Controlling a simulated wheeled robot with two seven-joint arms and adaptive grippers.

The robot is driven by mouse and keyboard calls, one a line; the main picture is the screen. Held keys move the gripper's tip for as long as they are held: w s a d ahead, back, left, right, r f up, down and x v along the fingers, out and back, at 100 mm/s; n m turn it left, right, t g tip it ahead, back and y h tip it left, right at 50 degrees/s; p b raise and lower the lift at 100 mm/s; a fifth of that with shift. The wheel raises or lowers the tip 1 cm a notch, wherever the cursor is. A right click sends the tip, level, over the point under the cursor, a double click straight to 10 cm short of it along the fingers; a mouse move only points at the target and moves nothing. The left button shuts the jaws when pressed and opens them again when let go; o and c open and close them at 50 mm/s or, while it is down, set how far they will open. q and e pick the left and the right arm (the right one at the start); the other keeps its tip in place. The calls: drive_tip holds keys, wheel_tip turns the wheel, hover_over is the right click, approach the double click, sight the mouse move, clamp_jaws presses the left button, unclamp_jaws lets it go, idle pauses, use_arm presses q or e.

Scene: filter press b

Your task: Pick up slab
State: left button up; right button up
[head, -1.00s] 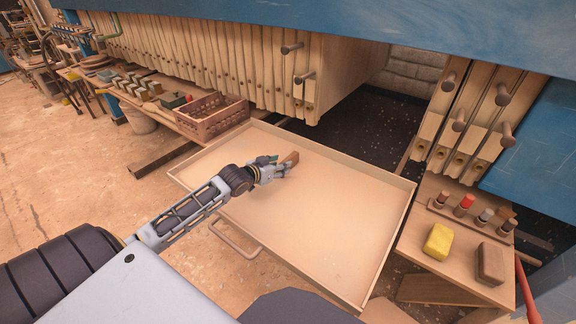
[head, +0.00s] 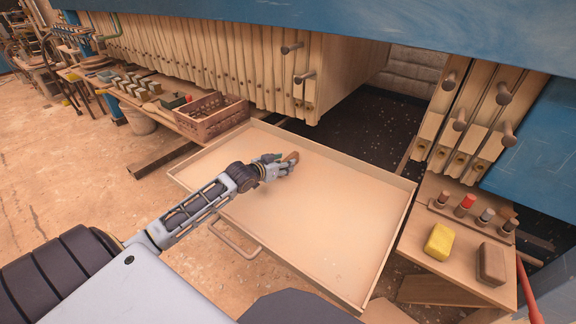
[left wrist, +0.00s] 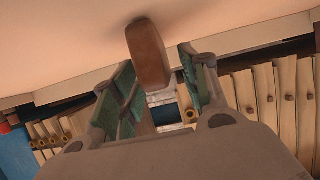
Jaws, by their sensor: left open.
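The slab, a small brown block (head: 291,157), is at the far part of the shallow tray (head: 330,255). In the left wrist view the slab (left wrist: 148,54) shows just beyond the gap between the green-padded fingers. My left gripper (head: 284,164) is over the tray, right by the slab, and its fingers are open. In the left wrist view the left gripper (left wrist: 163,85) has one finger on each side of the gap, and I cannot tell whether either touches the slab. My right gripper is not in view.
A brown crate (head: 212,122) stands left of the tray. On the right, a wooden bench holds a yellow block (head: 439,241), a brown block (head: 492,263) and several small bottles. Filter plates (head: 230,65) hang behind the tray. A metal handle (head: 236,243) projects from the tray's front.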

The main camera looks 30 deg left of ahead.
use_arm(q)
drive_tip(key=shift+x, duration=0.85)
drive_tip(key=shift+w, duration=0.3)
drive_tip(key=shift+w+d+f+b, duration=0.1)
drive_tip(key=shift+w+f+b, duration=0.05)
drive_tip(key=shift+w+b, duration=0.3)
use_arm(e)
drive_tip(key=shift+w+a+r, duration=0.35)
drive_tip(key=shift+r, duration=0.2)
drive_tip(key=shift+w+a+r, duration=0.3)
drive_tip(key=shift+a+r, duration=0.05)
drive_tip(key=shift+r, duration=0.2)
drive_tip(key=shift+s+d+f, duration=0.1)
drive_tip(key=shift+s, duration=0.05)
use_arm(q)
clamp_jaws()
